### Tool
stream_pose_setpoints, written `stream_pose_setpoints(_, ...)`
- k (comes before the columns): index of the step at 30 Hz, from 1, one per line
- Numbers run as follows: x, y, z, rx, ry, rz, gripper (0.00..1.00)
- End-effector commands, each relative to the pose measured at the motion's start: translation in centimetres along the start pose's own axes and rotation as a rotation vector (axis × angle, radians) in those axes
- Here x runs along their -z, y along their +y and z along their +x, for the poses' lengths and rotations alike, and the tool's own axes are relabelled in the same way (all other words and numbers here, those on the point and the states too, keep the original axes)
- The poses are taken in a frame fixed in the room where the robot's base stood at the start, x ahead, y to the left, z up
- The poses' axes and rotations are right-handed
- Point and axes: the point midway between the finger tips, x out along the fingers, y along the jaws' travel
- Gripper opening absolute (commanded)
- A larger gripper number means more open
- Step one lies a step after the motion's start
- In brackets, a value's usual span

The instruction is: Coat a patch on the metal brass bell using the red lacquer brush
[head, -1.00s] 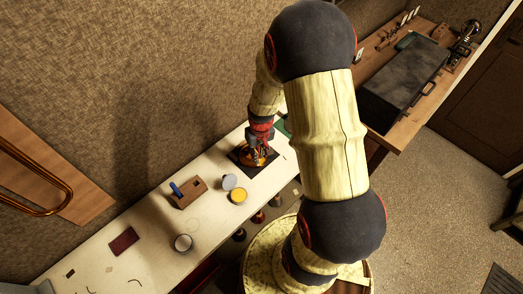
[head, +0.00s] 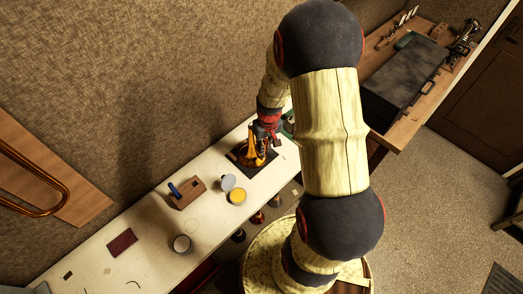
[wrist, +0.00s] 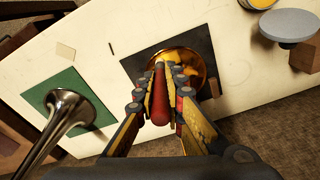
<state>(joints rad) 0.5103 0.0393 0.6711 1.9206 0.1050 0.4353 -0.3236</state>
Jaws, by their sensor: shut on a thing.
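My gripper (wrist: 161,92) is shut on the red brush (wrist: 159,95); the red handle lies between the fingers in the wrist view. The brush tip is hidden or too small to make out. The brass bell (wrist: 193,62) stands on a black mat (wrist: 143,67), behind the fingers in the wrist view. In the head view the brass bell (head: 249,150) is partly covered by my gripper (head: 265,136), which is just above and right of it. I cannot tell whether the brush touches the bell.
A silver bell (wrist: 68,105) stands on a green mat (wrist: 92,88), left in the wrist view. On the white bench (head: 150,235) are an open tin of yellow lacquer (head: 238,197), a grey disc (head: 228,181), a wooden block (head: 190,194) with a blue-handled tool (head: 174,189), and a dark red pad (head: 122,242).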

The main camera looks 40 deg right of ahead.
Motion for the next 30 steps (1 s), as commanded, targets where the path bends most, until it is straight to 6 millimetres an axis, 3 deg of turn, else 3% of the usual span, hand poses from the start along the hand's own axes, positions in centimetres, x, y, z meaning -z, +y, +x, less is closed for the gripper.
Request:
stream_pose_setpoints(6, 0.5, 1.5, 0.0, 0.000, -0.001, 0.001, 0.00)
stream_pose_setpoints(17, 0.4, 1.6, -0.2, 0.001, -0.002, 0.000, 0.00)
stream_pose_setpoints(30, -1.4, 2.4, -3.2, 0.000, -0.002, 0.001, 0.00)
